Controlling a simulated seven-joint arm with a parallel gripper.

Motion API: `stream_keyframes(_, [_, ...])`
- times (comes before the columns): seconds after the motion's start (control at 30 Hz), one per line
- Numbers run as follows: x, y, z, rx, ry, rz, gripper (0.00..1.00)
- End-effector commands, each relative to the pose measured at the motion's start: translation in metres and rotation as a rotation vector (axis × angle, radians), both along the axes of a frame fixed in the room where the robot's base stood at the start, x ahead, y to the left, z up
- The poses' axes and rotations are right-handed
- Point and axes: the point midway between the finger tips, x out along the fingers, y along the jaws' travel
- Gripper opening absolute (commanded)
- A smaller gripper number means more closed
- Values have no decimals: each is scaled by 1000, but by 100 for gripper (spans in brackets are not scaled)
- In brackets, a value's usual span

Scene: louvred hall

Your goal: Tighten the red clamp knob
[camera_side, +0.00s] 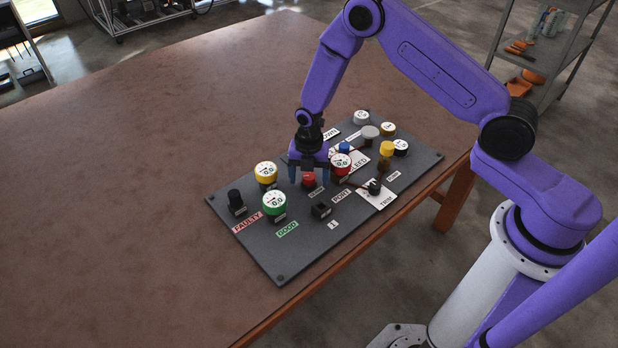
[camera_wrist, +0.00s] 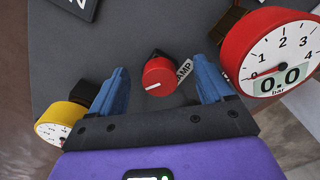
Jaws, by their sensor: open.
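The red clamp knob (camera_side: 308,180) stands on the dark grey panel (camera_side: 265,258), just below my gripper. In the wrist view the knob (camera_wrist: 160,76) shows a white pointer line on its top, with a label reading "AMP" partly visible at its right. My gripper (camera_side: 309,178) is open above the knob, pointing down. In the wrist view its blue fingers (camera_wrist: 164,88) stand on either side of the knob, with a gap on both sides. I cannot tell exactly how high the fingertips are above the panel.
A red-rimmed gauge (camera_wrist: 282,50) reading 0.0 bar stands close to the right finger. A yellow gauge (camera_side: 265,172) and a green gauge (camera_side: 274,204) stand to the left. A black knob (camera_side: 236,200) and a black block (camera_side: 321,210) are nearby. The brown table (camera_side: 120,190) is clear at left.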

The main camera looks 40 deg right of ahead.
Motion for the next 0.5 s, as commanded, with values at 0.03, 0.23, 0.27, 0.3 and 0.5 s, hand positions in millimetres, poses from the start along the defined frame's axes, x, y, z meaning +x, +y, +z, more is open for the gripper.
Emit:
stream_keyframes(0.03, [0, 0, 0, 0, 0, 72, 80])
stream_keyframes(0.23, [0, 0, 0, 0, 0, 271, 80])
stream_keyframes(0.27, [0, 0, 0, 0, 0, 274, 80])
stream_keyframes(0.3, [0, 0, 0, 0, 0, 272, 80])
stream_keyframes(0.5, [0, 0, -1, -1, 1, 270, 80])
